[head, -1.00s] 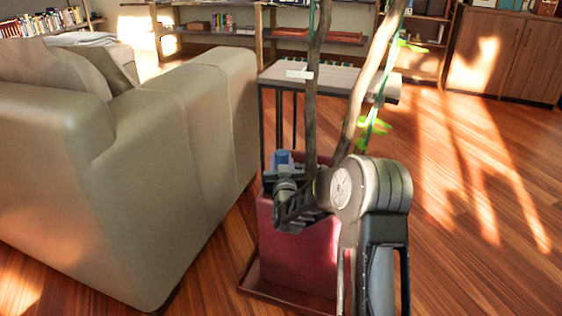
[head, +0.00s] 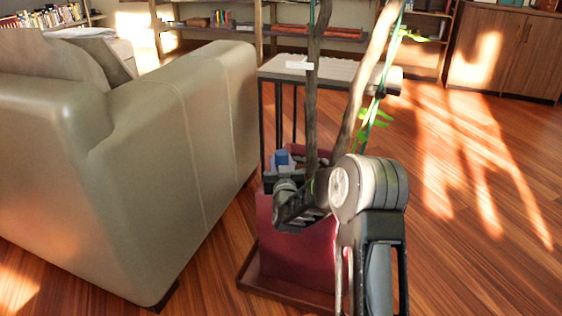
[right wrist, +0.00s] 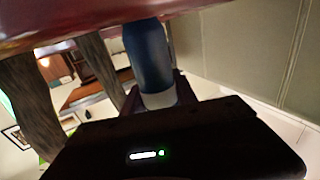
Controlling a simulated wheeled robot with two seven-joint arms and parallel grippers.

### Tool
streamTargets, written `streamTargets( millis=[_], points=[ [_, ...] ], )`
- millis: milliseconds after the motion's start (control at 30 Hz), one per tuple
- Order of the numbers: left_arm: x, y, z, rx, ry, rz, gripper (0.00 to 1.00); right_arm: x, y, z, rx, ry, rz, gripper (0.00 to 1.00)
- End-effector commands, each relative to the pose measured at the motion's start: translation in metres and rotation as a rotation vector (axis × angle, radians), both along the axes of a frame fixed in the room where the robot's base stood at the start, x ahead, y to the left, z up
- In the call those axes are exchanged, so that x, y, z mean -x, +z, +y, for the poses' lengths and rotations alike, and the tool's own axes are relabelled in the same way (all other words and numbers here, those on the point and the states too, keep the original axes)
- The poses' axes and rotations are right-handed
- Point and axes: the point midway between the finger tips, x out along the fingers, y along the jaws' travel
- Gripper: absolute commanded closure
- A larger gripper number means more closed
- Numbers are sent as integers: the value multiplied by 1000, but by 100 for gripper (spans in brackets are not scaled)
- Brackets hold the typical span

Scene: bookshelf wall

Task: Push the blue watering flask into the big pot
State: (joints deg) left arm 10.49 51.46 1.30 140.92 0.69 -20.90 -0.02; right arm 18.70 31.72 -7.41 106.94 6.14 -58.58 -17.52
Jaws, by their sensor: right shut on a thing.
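The big pot is a tall dark red square planter (head: 290,255) on a flat tray, with plant trunks rising from it. The blue watering flask (head: 282,159) shows as a small blue top at the pot's rear left, above my right gripper (head: 283,173). In the right wrist view the flask (right wrist: 148,58) is blue with a pale end, between my dark fingers (right wrist: 158,95). My right gripper is shut on it, at the pot's opening. The flask's other end is hidden behind the red rim (right wrist: 60,30) in that view. My left gripper is not in view.
A beige sofa (head: 150,160) stands close on the left of the pot. A small table (head: 330,68) with dark legs is behind it. Two trunks (head: 312,110) rise beside my gripper. Open wooden floor (head: 460,190) lies to the right.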

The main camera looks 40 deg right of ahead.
Motion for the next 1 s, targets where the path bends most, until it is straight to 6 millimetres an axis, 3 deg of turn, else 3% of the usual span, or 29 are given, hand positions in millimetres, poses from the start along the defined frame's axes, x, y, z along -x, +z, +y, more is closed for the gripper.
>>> streamTargets(
  millis=[167, 200, 400, 500, 667, 867, 1000],
  points=[
    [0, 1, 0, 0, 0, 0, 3, 0, 0, 0, 0, 0, 0, 100],
    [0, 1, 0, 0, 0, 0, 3, 0, 0, 0, 0, 0, 0, 64],
    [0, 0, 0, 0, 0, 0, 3, 0, 0, 0, -1, 0, 1, 47],
    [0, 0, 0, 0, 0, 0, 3, 0, 0, 0, -1, 0, 1, 41],
    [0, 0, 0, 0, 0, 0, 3, 0, 0, 0, -1, 0, 1, 41],
    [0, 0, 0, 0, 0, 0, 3, 0, 0, 0, -1, 0, 1, 24],
    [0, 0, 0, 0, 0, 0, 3, 0, 0, 0, -1, 0, 1, 23]
  ],
)
